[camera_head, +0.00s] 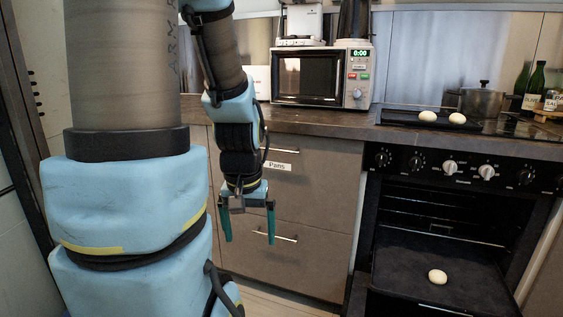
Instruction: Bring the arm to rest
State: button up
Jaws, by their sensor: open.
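My gripper (248,222) hangs at the end of my arm with its two teal fingers pointing down and spread apart. It is open and nothing shows between the fingers. It is in front of the drawer cabinet (325,205), to the left of the oven. My arm bends down from the upper left, and its large near links fill the left of the view. Whether the fingers touch the drawer fronts cannot be told.
The oven (425,215) stands open, with a white round item (437,276) on its lowered door or tray. A microwave (320,76) sits on the counter. Two similar white items (427,116) rest on a dark tray near a pot (481,100) and bottles (533,85).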

notch_tip(320, 180, up, 22)
jog(key=p, duration=1.9)
jog(key=shift+f, duration=0.25)
